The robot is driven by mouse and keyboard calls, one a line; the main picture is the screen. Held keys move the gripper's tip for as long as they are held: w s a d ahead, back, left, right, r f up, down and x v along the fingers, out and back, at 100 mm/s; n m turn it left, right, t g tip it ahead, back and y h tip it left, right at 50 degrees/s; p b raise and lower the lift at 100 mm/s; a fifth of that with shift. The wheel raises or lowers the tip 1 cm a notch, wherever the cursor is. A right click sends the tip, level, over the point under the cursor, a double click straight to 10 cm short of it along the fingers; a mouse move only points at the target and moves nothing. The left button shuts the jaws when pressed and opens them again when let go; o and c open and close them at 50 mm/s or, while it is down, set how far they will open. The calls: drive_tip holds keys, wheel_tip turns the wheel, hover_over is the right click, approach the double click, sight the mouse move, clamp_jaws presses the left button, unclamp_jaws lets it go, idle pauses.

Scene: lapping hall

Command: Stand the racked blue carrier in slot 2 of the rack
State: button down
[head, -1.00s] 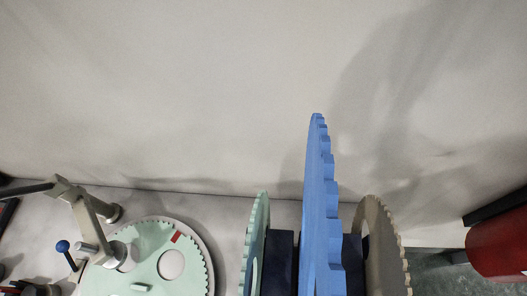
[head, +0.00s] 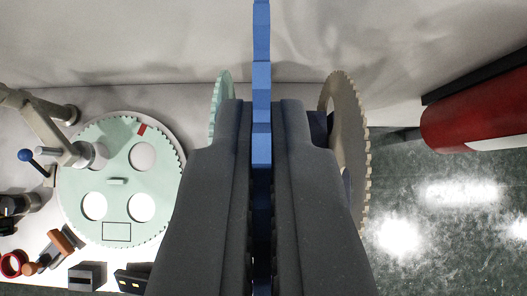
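The blue carrier (head: 262,88) stands upright and edge-on in the middle of the head view, a narrow toothed strip running up past the top edge. My gripper (head: 262,125) has its two dark fingers close on either side of it, shut on the carrier with no clear gap. The dark navy rack (head: 318,128) shows only in part behind the fingers. A pale green carrier (head: 221,98) stands to the left of the blue one and a beige carrier (head: 346,125) to the right. The rack slots and the blue carrier's lower edge are hidden.
A pale green toothed disc (head: 117,215) with round holes lies flat at left, beside a jointed arm with a blue knob (head: 25,155). Small tools and blocks (head: 88,274) lie at lower left. A red cylinder (head: 472,122) is at right above a shiny floor (head: 440,215).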

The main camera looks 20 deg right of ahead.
drive_tip(key=shift+w+f+b, duration=0.1)
drive_tip(key=shift+f+b, duration=1.35)
drive_tip(key=shift+f, duration=1.35)
drive_tip(key=shift+d+b, duration=0.1)
drive_tip(key=shift+b, duration=0.45)
